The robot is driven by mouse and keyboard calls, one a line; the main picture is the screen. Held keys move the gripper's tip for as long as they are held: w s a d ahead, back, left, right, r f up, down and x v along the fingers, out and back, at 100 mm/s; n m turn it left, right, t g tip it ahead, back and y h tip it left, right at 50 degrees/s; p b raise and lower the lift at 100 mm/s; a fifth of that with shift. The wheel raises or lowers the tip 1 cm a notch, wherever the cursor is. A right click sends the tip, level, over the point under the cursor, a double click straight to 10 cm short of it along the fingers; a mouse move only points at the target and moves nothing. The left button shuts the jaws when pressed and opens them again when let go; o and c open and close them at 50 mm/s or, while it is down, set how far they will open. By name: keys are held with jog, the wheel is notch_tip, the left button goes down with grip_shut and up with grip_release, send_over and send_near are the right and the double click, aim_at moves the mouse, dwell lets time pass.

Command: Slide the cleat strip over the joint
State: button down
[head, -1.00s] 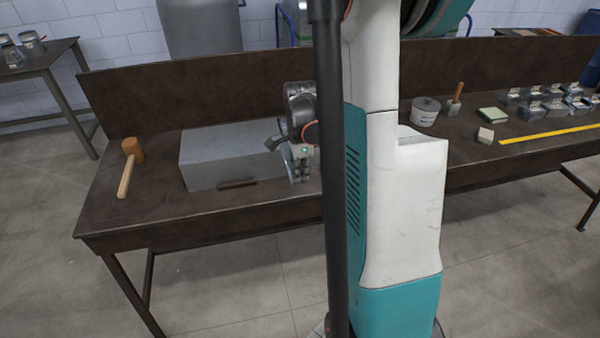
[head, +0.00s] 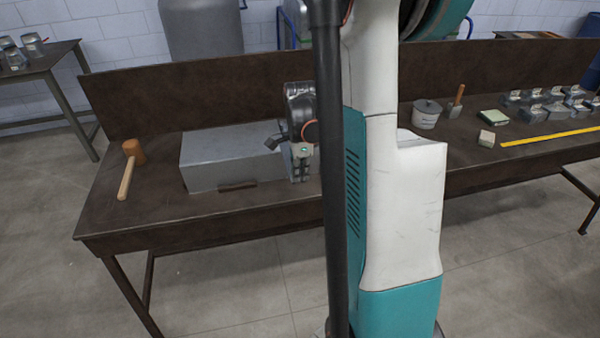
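A grey sheet-metal duct (head: 225,150) lies on the brown workbench (head: 120,214), on the left part. My gripper (head: 302,172) is at the duct's right end, pointing down, close against it. I cannot tell whether it touches the metal or whether its fingers are open or shut. The cleat strip and the joint cannot be made out; the area to the right of the gripper is hidden behind my own column and arm. A short dark strip (head: 237,186) sits at the foot of the duct's front face; I cannot tell what it is.
A wooden mallet (head: 130,165) lies left of the duct. On the right are a grey pot (head: 427,115), a brush-like tool (head: 455,102), small blocks (head: 487,138), a yellow rule (head: 550,137) and several metal pieces (head: 533,113). A raised back panel (head: 200,92) runs behind.

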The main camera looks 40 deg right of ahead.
jog(key=shift+w, duration=0.1)
jog(key=shift+w+d, duration=0.55)
jog(key=shift+w, duration=0.25)
jog(key=shift+w+d, duration=0.5)
jog(key=shift+w, duration=0.3)
jog(key=shift+w, duration=0.1)
jog(key=shift+w+d+b, duration=0.2)
jog(key=shift+w+d, duration=0.35)
jog(key=shift+w, duration=0.25)
jog(key=shift+w+d+b, duration=0.15)
jog(key=shift+w+d, duration=0.35)
jog(key=shift+w, duration=0.3)
jog(key=shift+w, duration=0.1)
jog(key=shift+w+d, duration=0.55)
jog(key=shift+w, duration=0.3)
jog(key=shift+w+d, duration=0.5)
jog(key=shift+w, duration=0.3)
jog(key=shift+w, duration=0.1)
jog(key=shift+w+d, duration=0.55)
jog(key=shift+w, duration=0.25)
jog(key=shift+w+d, duration=0.5)
jog(key=shift+w, duration=0.3)
jog(key=shift+w+d, duration=0.1)
jog(key=shift+w, duration=0.05)
